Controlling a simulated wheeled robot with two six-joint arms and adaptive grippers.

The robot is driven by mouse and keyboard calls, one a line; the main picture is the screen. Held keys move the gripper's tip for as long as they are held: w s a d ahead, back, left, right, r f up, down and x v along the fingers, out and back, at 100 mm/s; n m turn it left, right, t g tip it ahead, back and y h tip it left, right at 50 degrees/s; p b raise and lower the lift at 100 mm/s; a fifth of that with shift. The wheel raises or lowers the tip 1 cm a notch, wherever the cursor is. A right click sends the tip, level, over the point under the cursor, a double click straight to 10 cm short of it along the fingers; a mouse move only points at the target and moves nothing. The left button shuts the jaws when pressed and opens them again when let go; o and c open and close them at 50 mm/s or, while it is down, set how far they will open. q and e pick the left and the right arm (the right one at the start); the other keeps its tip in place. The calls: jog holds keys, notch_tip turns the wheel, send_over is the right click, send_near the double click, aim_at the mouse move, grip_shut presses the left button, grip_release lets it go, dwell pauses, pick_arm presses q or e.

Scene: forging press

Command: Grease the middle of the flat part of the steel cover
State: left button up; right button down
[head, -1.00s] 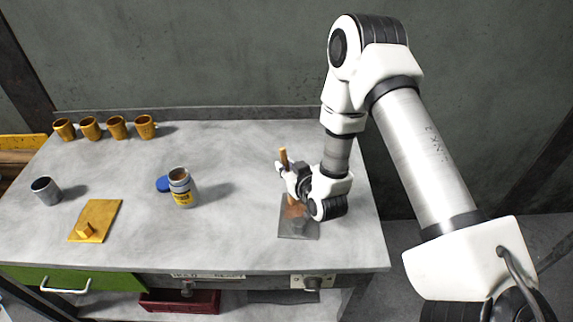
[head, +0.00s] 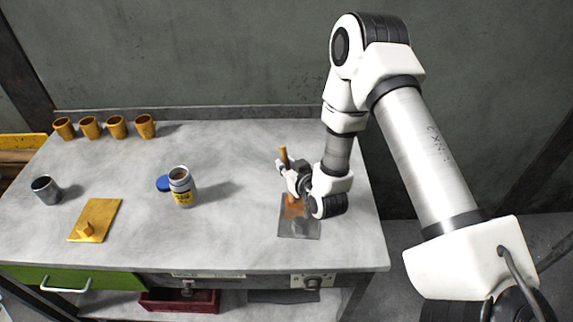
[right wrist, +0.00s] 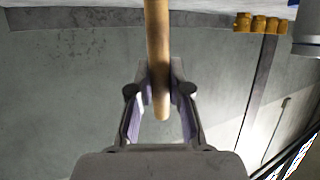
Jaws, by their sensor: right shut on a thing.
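The steel cover (head: 299,228) is a grey plate lying flat near the right front of the workbench, partly hidden by my right gripper. My right gripper (head: 291,178) is shut on the upright wooden handle of a brush (head: 283,155). In the right wrist view the handle (right wrist: 157,50) stands between the fingers (right wrist: 159,92). The brush's orange-brown lower end shows over the rear part of the cover; I cannot tell whether it touches. An open grease can (head: 182,190) with a yellow label stands at mid-bench. My left gripper is not in view.
A blue lid (head: 163,183) lies beside the can. A yellow plate with a small knob (head: 98,215) and a grey cup (head: 46,189) are at the left. Several yellow mugs (head: 117,126) line the back left. The bench between can and cover is clear.

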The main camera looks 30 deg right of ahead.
aim_at(287, 158)
jog(key=shift+w+d, duration=0.15)
jog(key=shift+r+p, duration=1.25)
jog(key=shift+r, duration=0.35)
jog(key=shift+f, duration=0.1)
